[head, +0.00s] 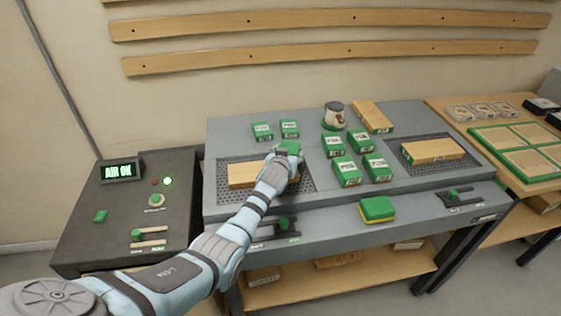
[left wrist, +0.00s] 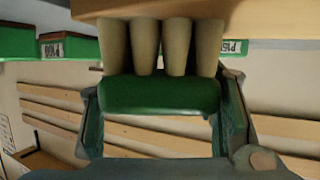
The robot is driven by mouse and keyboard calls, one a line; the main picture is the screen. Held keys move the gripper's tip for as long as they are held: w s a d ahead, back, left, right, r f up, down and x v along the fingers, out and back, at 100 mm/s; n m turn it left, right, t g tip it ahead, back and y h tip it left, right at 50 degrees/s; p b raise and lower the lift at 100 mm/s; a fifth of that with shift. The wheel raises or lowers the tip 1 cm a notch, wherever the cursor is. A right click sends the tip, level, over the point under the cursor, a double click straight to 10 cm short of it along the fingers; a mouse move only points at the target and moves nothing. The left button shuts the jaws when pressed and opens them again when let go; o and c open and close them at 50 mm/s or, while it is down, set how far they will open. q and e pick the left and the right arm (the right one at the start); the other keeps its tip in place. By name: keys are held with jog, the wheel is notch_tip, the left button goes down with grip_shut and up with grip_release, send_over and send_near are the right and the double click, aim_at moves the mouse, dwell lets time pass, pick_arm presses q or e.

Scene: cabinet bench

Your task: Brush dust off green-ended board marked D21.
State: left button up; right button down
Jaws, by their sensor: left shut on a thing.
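My left gripper (head: 287,158) is shut on a brush with a green back (left wrist: 160,95) and thick beige bristles (left wrist: 160,47). The brush's green part also shows in the head view (head: 290,147). In the left wrist view the bristle tips meet or nearly meet a wooden surface (left wrist: 200,8). In the head view the gripper is over the right part of a wooden board (head: 245,174) on the left perforated plate (head: 222,195); my arm hides part of that board. Another wooden board with a green end (head: 432,150) lies on the right perforated plate (head: 470,163). I cannot read D21 anywhere.
Several green labelled blocks (head: 346,171) stand mid-bench beside a jar (head: 334,115) and another wooden board (head: 373,116). A yellow-green sponge (head: 376,209) lies at the bench front. A dark control panel (head: 130,215) with an "AIR" display (head: 120,170) stands left.

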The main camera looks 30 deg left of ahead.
pick_arm(q)
jog(key=shift+r+p, duration=2.95)
notch_tip(320, 180, up, 3)
jog(key=p, duration=0.3)
jog(key=shift+r, duration=0.15)
jog(key=shift+f, duration=0.2)
